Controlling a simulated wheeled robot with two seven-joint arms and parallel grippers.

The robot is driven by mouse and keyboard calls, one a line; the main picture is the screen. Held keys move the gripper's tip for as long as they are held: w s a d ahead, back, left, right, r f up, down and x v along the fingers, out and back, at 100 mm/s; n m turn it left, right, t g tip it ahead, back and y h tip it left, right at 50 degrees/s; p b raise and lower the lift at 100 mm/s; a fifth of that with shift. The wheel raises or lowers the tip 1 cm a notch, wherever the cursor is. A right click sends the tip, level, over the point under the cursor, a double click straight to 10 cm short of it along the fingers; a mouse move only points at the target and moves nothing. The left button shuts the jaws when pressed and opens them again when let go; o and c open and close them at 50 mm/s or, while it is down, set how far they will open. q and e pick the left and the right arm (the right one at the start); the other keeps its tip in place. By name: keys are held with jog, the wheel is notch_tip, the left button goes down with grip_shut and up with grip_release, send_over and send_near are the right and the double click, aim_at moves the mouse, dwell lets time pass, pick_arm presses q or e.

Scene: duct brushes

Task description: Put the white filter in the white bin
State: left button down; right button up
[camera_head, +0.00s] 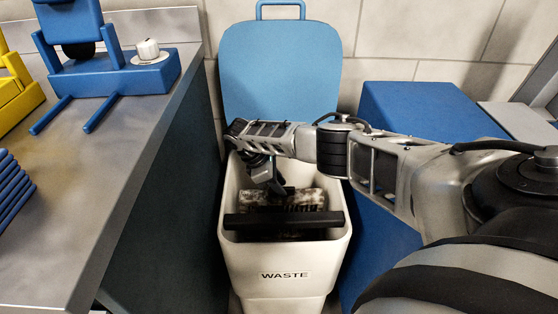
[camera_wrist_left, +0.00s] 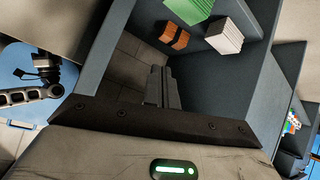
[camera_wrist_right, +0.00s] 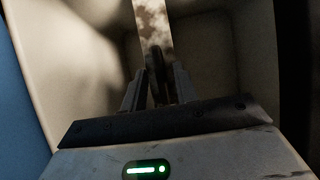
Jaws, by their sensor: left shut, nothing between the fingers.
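The white bin (camera_head: 284,263), marked WASTE, stands open with its blue lid (camera_head: 282,70) raised behind. A mottled white-and-brown block (camera_head: 308,197), which looks like a dirty filter, is inside it. My right gripper (camera_head: 275,187) points down into the bin at this block. In the right wrist view, my right fingers (camera_wrist_right: 156,88) are somewhat apart around a dark part, in line with a mottled strip (camera_wrist_right: 153,22); I cannot tell whether they grip it. A white pleated block (camera_wrist_left: 224,37) shows in the left wrist view. My left gripper (camera_wrist_left: 162,80) is shut and empty.
A grey workbench (camera_head: 105,170) at left holds a blue stand (camera_head: 110,78) with a white knob (camera_head: 148,49) and yellow and blue pieces. A blue box (camera_head: 425,108) is right of the bin. Green (camera_wrist_left: 188,9) and brown (camera_wrist_left: 174,38) pieces are near the white pleated block.

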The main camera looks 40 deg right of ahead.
jog(key=shift+o, duration=0.2)
